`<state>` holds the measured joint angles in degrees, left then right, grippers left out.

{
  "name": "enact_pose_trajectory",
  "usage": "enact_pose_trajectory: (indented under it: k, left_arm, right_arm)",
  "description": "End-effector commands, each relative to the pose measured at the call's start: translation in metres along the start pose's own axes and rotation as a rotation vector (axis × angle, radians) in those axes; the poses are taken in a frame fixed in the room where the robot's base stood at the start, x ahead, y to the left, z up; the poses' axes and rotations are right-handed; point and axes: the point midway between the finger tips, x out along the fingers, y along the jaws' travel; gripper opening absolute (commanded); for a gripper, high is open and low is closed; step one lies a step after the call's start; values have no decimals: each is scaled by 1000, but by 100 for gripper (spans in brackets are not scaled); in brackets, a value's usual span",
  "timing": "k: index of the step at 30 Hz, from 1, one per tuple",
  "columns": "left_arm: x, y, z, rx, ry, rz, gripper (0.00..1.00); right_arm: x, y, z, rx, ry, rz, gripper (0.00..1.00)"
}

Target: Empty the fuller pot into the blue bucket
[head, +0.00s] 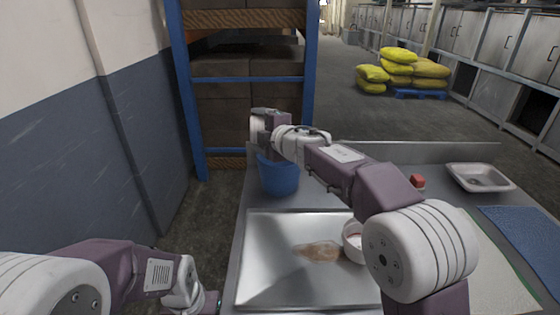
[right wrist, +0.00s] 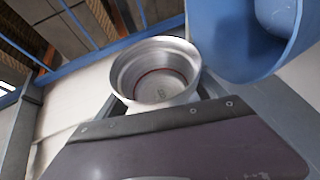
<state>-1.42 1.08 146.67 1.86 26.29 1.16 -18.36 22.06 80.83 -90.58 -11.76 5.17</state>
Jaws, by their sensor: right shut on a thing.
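The blue bucket (head: 278,177) stands upright at the far left of the work table, and its blue wall fills the upper right of the right wrist view (right wrist: 245,45). My right gripper (head: 264,124) is above and beside the bucket. It is shut on a metal pot (right wrist: 185,58). The pot's inside shows a mostly bare grey base with a thin reddish ring. My arm hides this pot in the head view. A second, pale pot (head: 352,243) with a reddish inside stands on the tray, partly behind my right arm. My left gripper (head: 209,302) is low at the left, its jaws unclear.
The metal tray (head: 265,280) carries a brownish patch (head: 318,251). A blue-framed rack (head: 245,79) stands behind the bucket.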

Motion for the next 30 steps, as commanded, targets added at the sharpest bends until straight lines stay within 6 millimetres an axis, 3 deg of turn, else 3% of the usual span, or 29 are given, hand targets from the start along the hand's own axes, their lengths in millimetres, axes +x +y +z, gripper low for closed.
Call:
enact_pose_trajectory:
  k: [1,2,5,10,15,19,30]
  left_arm:
    - [16,0,2,0,0,0,36]
    - [10,0,1,0,-1,0,36]
    - [-30,1,-3,0,-1,0,36]
    - [-86,2,-9,0,1,0,36]
    - [-80,2,-8,0,0,0,36]
    - [-87,2,-9,0,-1,0,36]
    - [-151,3,-16,0,0,0,36]
  right_arm:
    - [2,-10,4,23,5,13,33]
    - [0,-4,2,26,7,14,33]
    - [-3,20,-7,-44,-10,-21,33]
    - [6,19,-23,-257,-71,-122,33]
    - [12,4,-23,-293,-87,-136,33]
    - [12,8,-26,-304,-89,-141,33]
    - [16,10,-35,-520,-151,-245,33]
